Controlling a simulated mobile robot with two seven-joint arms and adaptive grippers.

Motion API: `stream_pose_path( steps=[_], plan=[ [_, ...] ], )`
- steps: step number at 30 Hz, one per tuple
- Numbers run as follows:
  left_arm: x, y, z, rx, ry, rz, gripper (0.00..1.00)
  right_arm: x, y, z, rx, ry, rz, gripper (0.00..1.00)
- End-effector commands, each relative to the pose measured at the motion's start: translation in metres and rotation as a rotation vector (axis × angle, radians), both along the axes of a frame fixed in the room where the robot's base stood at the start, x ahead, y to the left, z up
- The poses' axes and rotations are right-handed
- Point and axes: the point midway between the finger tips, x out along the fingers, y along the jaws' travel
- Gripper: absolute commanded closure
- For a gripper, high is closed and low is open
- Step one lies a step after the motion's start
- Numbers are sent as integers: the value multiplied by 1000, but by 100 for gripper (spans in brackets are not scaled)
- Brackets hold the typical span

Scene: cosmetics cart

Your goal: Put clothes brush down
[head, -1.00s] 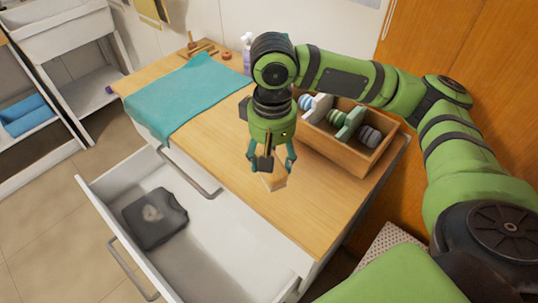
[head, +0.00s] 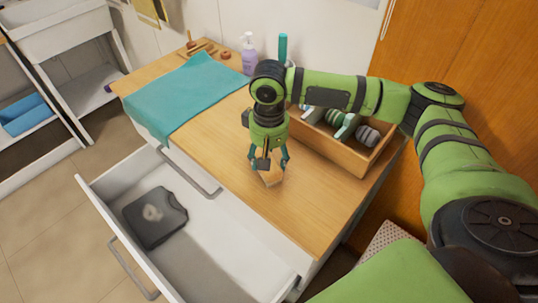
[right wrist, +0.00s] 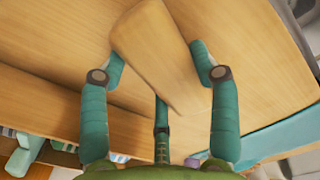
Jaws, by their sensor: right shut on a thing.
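The clothes brush (head: 271,179) shows as a light wooden block under my right gripper (head: 268,163) in the head view. It is at the wooden top (head: 225,165) of the cabinet, left of the crate. My left gripper is not in view.
A wooden crate (head: 343,150) with rolled items stands right of the gripper. A teal cloth (head: 185,97), a purple pump bottle (head: 249,54) and a teal upright object (head: 283,47) are behind. The open white drawer (head: 235,245) holds a dark grey scale-like item (head: 154,217). Bare top lies in front.

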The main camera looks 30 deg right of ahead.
Motion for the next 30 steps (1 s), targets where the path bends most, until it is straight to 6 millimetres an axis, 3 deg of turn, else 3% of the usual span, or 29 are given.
stream_pose_path(
  steps=[3, 4, 5, 18, 23, 30],
  plan=[
    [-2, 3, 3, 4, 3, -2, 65, 0, 0, -2, 0, 0, 0, 64],
    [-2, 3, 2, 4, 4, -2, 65, 0, 0, -3, 0, 0, 0, 26],
    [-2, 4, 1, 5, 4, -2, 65, 0, 0, -3, 0, 0, 0, 14],
    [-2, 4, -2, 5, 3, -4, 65, 0, 0, 1, 1, -2, 0, 14],
    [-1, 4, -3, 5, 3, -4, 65, 1, 0, 26, 2, -5, 1, 14],
    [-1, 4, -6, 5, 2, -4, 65, 1, 1, 79, 2, -5, 1, 14]
  ],
)
